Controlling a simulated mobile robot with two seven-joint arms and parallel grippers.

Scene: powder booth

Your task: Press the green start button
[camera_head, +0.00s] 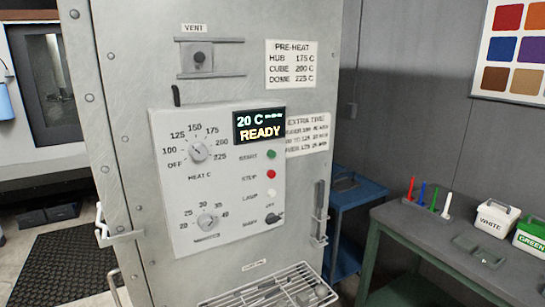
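The green start button (271,154) is on the control panel (180,235) of a grey metal cabinet, right of the label START. The red stop button (271,175) is just below it, and a white lamp button (272,193) is below that. A display (259,125) above the green button reads 20 C and READY. Neither of my grippers is in the head view, and nothing covers the green button.
A heat dial (198,151), a lower dial (206,221) and a black knob (273,218) share the panel. A wire rack (272,290) juts out below. A bench (450,240) with labelled boxes and coloured sticks stands at right.

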